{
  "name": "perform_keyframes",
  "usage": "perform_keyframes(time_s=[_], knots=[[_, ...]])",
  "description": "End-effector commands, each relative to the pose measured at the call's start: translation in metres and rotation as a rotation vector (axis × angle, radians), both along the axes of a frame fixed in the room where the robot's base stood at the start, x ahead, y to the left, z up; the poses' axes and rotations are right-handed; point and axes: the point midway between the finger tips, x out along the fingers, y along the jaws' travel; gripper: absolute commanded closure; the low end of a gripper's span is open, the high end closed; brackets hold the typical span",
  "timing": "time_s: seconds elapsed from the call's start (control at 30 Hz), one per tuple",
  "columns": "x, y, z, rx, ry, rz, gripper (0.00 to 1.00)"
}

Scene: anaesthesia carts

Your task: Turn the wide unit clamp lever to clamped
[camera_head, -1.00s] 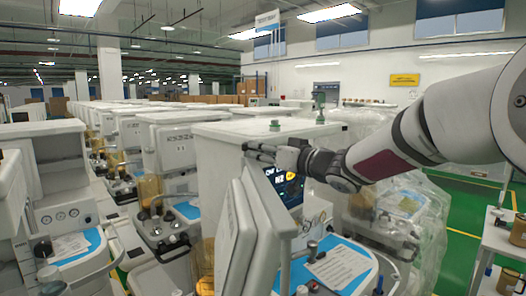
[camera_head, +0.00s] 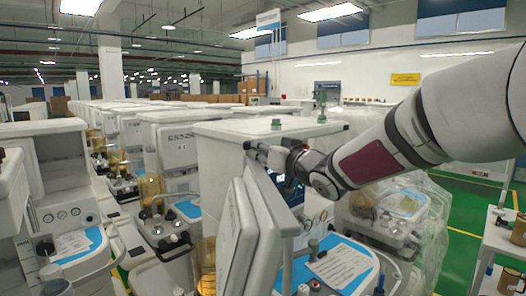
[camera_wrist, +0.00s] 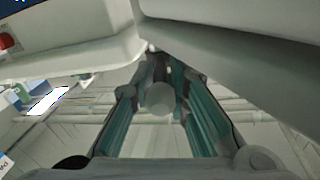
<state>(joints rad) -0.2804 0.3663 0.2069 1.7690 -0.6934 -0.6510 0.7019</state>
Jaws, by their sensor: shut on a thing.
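My gripper (camera_head: 256,150) is at the upper front of the large white cart unit (camera_head: 225,170), close above the tilted white panels. In the wrist view my gripper (camera_wrist: 158,72) shows two teal-lined fingers converging around a pale, round-ended piece (camera_wrist: 160,98). The fingers are shut on this piece, which looks like the clamp lever's end. The rest of the lever is hidden, and its angle cannot be told. In the head view the lever cannot be made out behind my gripper and wrist.
Tilted white panels (camera_head: 250,235) stand just below my gripper. A work surface with a blue-edged sheet (camera_head: 340,265) lies lower right. Plastic-wrapped carts (camera_head: 405,205) stand behind it. More carts crowd the left. Green floor (camera_head: 455,205) is open at the right.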

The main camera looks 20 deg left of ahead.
Motion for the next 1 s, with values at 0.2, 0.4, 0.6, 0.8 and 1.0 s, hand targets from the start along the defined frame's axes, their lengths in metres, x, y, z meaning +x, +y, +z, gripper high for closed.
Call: perform_keyframes(time_s=[0.2, 0.4, 0.6, 0.8, 1.0], knots=[[-0.0005, 0.0003, 0.0017, 0.001, -0.002, -0.071, 1.0], [-0.0012, -0.0003, 0.0013, 0.0, 0.001, -0.092, 1.0], [-0.0014, -0.0003, 0.0008, -0.002, 0.001, -0.09, 1.0], [-0.0014, -0.0001, 0.0003, -0.002, 0.002, -0.09, 0.69], [-0.0012, -0.0003, -0.0001, -0.003, 0.003, -0.09, 0.69]])
